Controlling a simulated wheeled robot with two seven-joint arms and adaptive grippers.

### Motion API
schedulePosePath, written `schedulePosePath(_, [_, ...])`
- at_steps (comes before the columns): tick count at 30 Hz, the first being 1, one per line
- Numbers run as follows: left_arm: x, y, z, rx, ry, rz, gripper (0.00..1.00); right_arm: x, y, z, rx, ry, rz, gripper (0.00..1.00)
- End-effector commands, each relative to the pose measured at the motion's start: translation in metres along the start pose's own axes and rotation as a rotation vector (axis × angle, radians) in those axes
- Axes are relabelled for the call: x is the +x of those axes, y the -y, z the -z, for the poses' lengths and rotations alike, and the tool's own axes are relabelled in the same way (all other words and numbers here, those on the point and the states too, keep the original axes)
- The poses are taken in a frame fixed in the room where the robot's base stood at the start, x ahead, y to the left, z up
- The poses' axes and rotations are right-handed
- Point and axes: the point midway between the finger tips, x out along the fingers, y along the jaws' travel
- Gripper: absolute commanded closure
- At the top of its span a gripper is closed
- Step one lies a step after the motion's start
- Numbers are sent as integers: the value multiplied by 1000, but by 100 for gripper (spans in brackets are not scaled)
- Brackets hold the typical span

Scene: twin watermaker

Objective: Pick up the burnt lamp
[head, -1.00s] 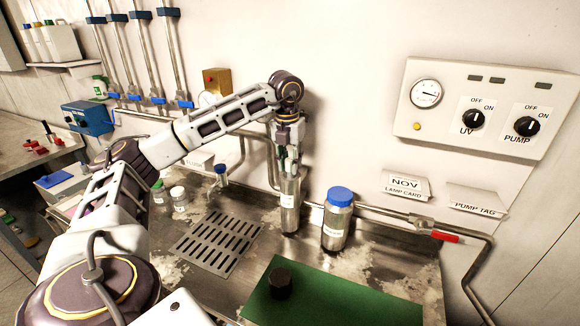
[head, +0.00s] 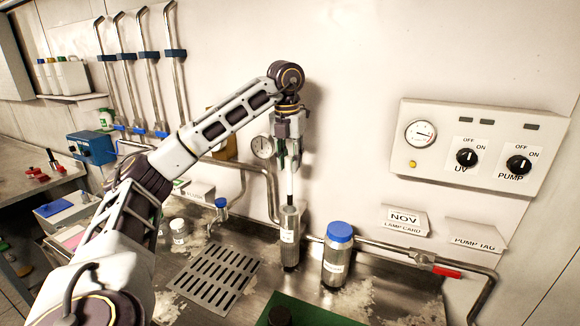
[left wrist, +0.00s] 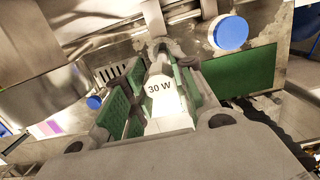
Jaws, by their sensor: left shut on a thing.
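The lamp is a thin white tube (head: 290,188) standing upright between my left gripper (head: 287,163) and the open top of a steel canister (head: 289,240). Its lower end is at or inside the canister mouth; I cannot tell how deep. My left gripper points down and is shut on the lamp's upper end. In the left wrist view, the lamp's white end marked "30 W" (left wrist: 160,88) sits between the green finger pads. I cannot see burn marks on it. My right gripper is not in view.
A blue-capped bottle (head: 338,250) stands right of the canister. A drain grate (head: 215,278) lies left of it, and a green mat (head: 310,313) in front. Pipes run along the wall behind. A UV and pump panel (head: 480,150) hangs at the right.

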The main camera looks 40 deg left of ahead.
Motion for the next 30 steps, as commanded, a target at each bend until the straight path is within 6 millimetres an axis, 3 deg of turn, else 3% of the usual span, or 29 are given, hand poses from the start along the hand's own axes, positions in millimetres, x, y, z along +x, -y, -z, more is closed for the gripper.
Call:
schedulePosePath(6, [-30,0,-4,-1,2,1,95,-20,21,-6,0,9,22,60])
schedulePosePath(15, [-51,0,-6,0,1,1,95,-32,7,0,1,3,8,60])
schedulePosePath(30, [-56,0,-7,0,0,0,95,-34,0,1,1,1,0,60])
